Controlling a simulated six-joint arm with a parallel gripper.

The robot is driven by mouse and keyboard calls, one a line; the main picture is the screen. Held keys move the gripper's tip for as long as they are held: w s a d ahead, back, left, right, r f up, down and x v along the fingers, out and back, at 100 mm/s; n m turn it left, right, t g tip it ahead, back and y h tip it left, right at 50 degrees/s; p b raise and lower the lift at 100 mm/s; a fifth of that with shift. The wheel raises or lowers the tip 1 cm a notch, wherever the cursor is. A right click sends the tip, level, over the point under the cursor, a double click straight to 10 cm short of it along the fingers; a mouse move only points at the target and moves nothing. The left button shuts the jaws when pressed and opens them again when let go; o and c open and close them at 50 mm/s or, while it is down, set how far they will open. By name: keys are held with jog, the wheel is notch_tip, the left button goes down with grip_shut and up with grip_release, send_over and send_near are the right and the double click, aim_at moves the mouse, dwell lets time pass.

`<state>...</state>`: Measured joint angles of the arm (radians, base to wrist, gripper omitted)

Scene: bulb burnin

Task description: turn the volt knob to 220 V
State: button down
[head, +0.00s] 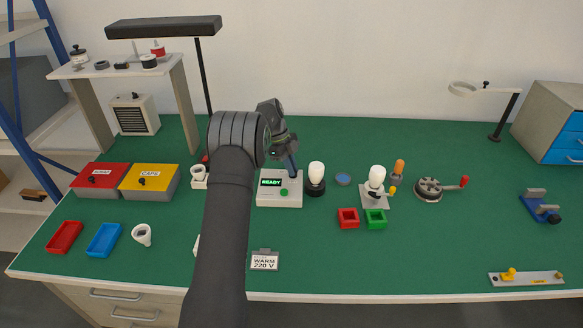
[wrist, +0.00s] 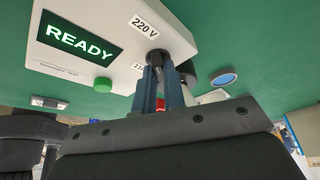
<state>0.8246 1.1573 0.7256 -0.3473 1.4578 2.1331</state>
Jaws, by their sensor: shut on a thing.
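The white tester box (head: 278,200) stands mid-table with a lit READY display (head: 270,182) and a green button (head: 284,192). It fills the upper left of the wrist view (wrist: 115,65). The dark volt knob (wrist: 154,57) sits at the box's right side, between a 220 V label (wrist: 143,24) and a second, partly covered label (wrist: 139,66). My gripper (wrist: 158,72) is shut on the knob, its blue fingers on either side. It also shows in the head view (head: 293,174), coming down at the box's right end. The knob's pointer is hidden.
A card (head: 265,260) near the front edge reads WARM 220 V. A white bulb (head: 316,170) in a dark base stands close right of the box. A blue disc (head: 343,179) and a bulb fixture (head: 375,195) lie farther right. My arm covers the table left of the box.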

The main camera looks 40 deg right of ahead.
jog(key=shift+f, duration=0.1)
dwell(0.3)
jog(key=c, duration=1.5)
grip_release()
jog(key=v, duration=1.7)
jog(key=shift+r, duration=0.25)
jog(key=shift+f, duration=0.1)
jog(key=x, duration=1.7)
jog(key=shift+f, duration=0.1)
